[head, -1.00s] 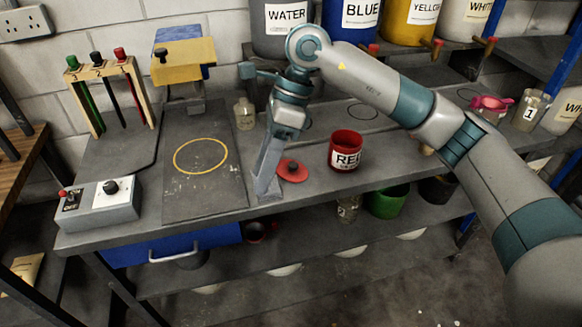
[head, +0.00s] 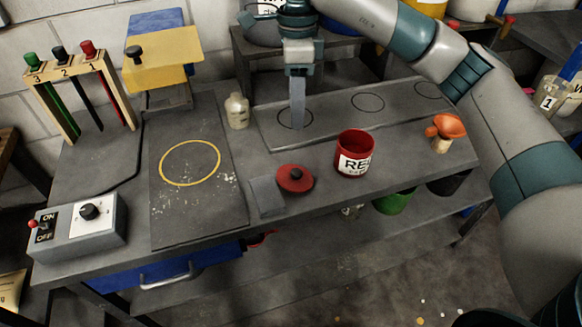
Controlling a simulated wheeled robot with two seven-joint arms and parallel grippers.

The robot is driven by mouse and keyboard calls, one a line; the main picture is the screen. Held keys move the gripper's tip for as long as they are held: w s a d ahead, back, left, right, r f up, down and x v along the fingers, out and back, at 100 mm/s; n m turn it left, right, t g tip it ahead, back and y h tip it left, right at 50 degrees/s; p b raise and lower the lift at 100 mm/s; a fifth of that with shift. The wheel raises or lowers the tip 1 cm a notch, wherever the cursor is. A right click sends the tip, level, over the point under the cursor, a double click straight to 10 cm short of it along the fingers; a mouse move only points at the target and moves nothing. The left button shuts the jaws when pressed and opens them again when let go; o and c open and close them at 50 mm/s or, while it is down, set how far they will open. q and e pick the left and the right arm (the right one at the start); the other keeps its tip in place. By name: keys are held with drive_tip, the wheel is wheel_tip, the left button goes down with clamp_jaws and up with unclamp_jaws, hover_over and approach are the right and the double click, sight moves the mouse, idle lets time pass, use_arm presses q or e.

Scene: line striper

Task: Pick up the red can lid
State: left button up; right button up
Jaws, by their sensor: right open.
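The red can lid (head: 284,185), a flat red disc with a dark knob, lies on the grey bench beside a small grey square plate (head: 266,196). The open red can (head: 353,154), with a white label, stands upright to its right. My right gripper (head: 298,124) points down behind the lid, over or at the left circle on the grey strip; its height is hard to judge. Its fingers overlap in this view. It is open and apart from the lid, with nothing seen in it. My left gripper is out of view.
A small bottle (head: 237,111) stands left of my right gripper. A board with a yellow ring (head: 190,162) and a switch box (head: 80,225) are at the left. An orange-topped object (head: 447,127) stands at the right.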

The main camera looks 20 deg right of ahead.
drive_tip(key=p, duration=0.2)
hover_over(296, 171)
drive_tip(key=shift+f, duration=2.2)
wheel_tip(296, 171, down, 7)
drive_tip(key=shift+s+r+p, duration=0.15)
drive_tip(key=shift+r+p, duration=0.05)
drive_tip(key=shift+p, duration=1)
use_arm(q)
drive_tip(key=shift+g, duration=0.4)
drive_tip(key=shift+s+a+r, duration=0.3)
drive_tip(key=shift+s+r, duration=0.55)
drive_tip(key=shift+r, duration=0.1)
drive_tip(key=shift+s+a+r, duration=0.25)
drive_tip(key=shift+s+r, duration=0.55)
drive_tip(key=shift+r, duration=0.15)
use_arm(e)
drive_tip(key=shift+f, duration=0.45)
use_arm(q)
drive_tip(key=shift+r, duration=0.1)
use_arm(e)
drive_tip(key=shift+f+p, duration=0.35)
drive_tip(key=shift+p, duration=0.25)
wheel_tip(296, 171, down, 4)
drive_tip(key=shift+r+p, duration=0.1)
drive_tip(key=shift+p, duration=1.05)
drive_tip(key=shift+f, duration=0.35)
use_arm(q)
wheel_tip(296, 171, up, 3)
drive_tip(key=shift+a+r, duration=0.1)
